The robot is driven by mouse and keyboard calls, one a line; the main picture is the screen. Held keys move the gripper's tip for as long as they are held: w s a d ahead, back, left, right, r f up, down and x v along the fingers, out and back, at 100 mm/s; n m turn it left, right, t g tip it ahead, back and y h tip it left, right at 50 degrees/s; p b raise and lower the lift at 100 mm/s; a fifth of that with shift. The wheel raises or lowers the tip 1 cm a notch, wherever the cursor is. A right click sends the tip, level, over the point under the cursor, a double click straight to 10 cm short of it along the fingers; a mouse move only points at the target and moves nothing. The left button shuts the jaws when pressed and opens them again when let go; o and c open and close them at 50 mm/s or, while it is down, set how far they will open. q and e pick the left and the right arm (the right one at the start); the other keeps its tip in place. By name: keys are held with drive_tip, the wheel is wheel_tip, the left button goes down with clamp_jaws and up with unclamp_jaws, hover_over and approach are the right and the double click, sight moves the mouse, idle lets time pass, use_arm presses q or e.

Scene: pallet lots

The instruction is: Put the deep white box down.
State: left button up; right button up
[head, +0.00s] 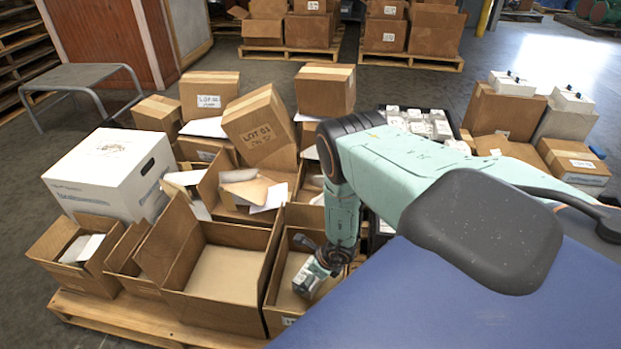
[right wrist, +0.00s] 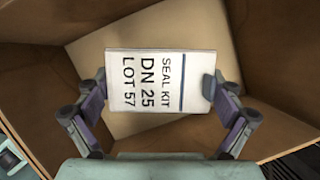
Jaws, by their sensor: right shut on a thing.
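The deep white box (head: 309,281) is in my right gripper (head: 313,268), within the mouth of a narrow open carton (head: 283,262). In the right wrist view the box (right wrist: 160,80) shows a face printed "SEAL KIT DN 25 LOT 57". The two fingers of the right gripper (right wrist: 159,88) are shut on its opposite sides. Bare brown board of the carton (right wrist: 265,120) shows around and behind the box. Whether the box touches the carton's bottom, I cannot tell. My left gripper is in neither view.
A wide open carton (head: 228,312) stands directly left of the narrow one, on a wooden pallet (head: 130,318). A large white carton (head: 110,180) and stacked brown cartons (head: 262,128) stand behind. Several small white boxes (head: 420,122) sit beyond my right arm.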

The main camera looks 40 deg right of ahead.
drive_tip(key=shift+w+f+b, duration=0.1)
drive_tip(key=shift+f+b, duration=1)
drive_tip(key=shift+f, duration=0.8)
drive_tip(key=o, duration=0.8)
drive_tip(key=shift+r, duration=0.1)
drive_tip(key=shift+r, duration=0.1)
drive_tip(key=shift+r+p, duration=0.35)
drive_tip(key=shift+p, duration=0.15)
drive_tip(key=p+v, duration=0.7)
drive_tip(key=v, duration=0.4)
drive_tip(key=shift+r, duration=0.2)
drive_tip(key=shift+f, duration=0.1)
